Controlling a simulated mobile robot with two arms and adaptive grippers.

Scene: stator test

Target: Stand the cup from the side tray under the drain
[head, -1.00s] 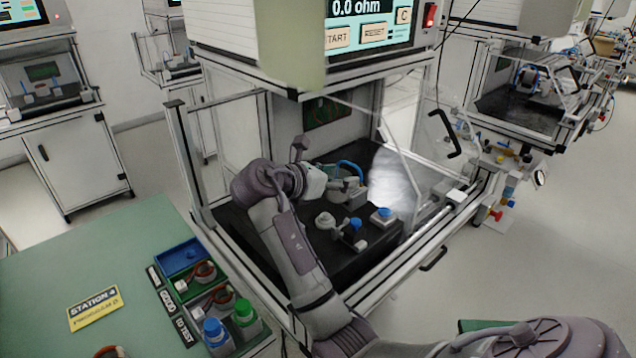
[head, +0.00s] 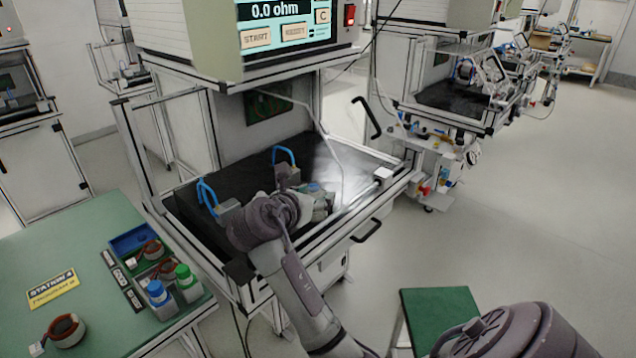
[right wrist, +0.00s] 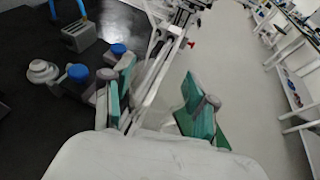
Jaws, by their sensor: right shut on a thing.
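My right gripper (head: 322,200) is over the front right of the station. In the right wrist view its green-padded fingers (right wrist: 162,102) stand apart, closed around a faint, clear shape that I take for the cup; its outline is hard to make out. A small green-topped side tray (head: 440,315) stands at the lower right with nothing visible on its bare part. Coloured fittings, including a red one (head: 424,190), hang at the station's right side; I cannot single out the drain. It also shows a red fitting in the right wrist view (right wrist: 191,43). My left gripper is not in view.
The station's black bed (head: 350,160) carries two fixtures with blue handles (head: 285,158). A green table (head: 75,240) with bins is at left. The floor (head: 500,220) at right is clear.

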